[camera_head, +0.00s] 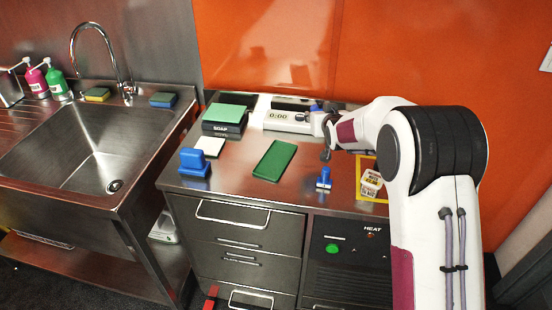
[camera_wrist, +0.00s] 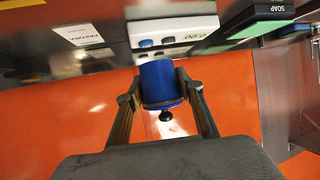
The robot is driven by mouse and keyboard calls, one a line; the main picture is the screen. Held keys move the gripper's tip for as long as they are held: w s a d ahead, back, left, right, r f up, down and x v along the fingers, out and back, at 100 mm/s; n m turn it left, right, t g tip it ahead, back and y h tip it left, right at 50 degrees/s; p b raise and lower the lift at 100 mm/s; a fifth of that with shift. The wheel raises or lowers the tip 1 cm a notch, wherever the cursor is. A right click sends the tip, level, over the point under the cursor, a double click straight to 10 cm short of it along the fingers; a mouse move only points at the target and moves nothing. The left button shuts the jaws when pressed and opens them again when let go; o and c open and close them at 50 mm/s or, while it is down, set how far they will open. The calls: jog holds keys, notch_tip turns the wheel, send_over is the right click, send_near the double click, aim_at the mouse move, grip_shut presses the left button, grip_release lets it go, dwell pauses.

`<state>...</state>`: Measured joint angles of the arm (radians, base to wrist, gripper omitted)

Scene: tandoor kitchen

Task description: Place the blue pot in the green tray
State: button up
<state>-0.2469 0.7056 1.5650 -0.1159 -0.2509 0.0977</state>
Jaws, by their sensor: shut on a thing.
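My gripper (camera_wrist: 160,98) is shut around a blue pot (camera_wrist: 157,80) with a black knob in the wrist view, one finger on each side. In the head view my gripper (camera_head: 327,132) is over the back right of the counter, and only a bit of the blue pot (camera_head: 316,107) shows beside it; the rest is hidden. I cannot tell whether the pot touches the counter. The green tray (camera_head: 275,160) lies flat and empty in the middle of the counter, in front and left of my gripper.
A white device reading 0:00 (camera_head: 282,121) stands left of my gripper. A soap box (camera_head: 223,127), a white card (camera_head: 209,146) and a blue holder (camera_head: 194,163) are left of the tray. A blue stamp (camera_head: 324,179) and a small printed box (camera_head: 370,182) are right. A sink (camera_head: 90,150) is far left.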

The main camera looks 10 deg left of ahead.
jog(key=s+a+n+g+y, duration=0.2)
jog(key=s+a, duration=0.4)
jog(key=a, duration=0.6)
jog(key=shift+f+n+y, duration=0.35)
jog(key=shift+n+y, duration=0.55)
jog(key=shift+a, duration=0.1)
send_over(276, 160)
jog(key=shift+f, duration=3.15)
jog(key=shift+f, duration=1.85)
jog(key=shift+f, duration=0.15)
